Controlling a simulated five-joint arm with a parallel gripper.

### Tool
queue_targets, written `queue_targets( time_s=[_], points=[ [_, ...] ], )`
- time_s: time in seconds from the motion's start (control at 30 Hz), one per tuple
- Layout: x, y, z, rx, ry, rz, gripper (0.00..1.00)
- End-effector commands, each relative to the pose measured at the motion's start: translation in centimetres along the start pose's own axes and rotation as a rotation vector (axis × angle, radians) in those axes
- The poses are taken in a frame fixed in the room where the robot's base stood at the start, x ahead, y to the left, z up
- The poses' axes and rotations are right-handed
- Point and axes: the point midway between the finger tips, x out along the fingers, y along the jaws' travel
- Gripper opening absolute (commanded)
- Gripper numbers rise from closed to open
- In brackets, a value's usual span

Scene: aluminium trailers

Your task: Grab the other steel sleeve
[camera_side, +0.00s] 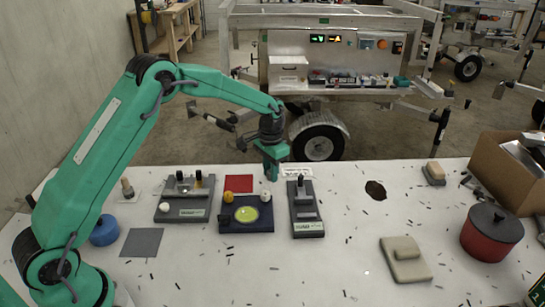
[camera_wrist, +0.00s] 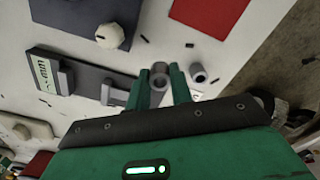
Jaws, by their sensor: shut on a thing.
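My gripper (camera_side: 271,176) is low over the far part of the white table, behind the grey holder. In the wrist view its green fingers (camera_wrist: 159,85) are shut on a grey steel sleeve (camera_wrist: 158,80), whose round open end faces the camera. A second steel sleeve (camera_wrist: 198,73) is on the table just right of the fingers, apart from them. The side view does not show either sleeve clearly. The grey holder (camera_side: 307,213) has a dark upright piece (camera_side: 300,186) on it; the holder also shows in the wrist view (camera_wrist: 45,75).
Left of the holder is a dark blue board (camera_side: 240,222) with a yellow-green disc, and behind it a red mat (camera_side: 239,183). Another grey holder (camera_side: 183,215) stands farther left. A red pot (camera_side: 491,232) and a cardboard box (camera_side: 490,150) are at right. Small dark bits lie scattered about.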

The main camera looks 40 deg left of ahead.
Motion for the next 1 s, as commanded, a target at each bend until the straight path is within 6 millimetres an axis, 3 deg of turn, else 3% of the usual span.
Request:
queue_targets(
  time_s=[0.3,0.6,1.0],
  points=[
    [-3.4,5.5,1.7,0.004,0.002,0.000,0.00],
    [-5.9,9.6,3.1,0.003,0.000,0.000,0.00],
    [-6.8,11.1,3.6,0.000,-0.001,0.000,0.00]
  ],
)
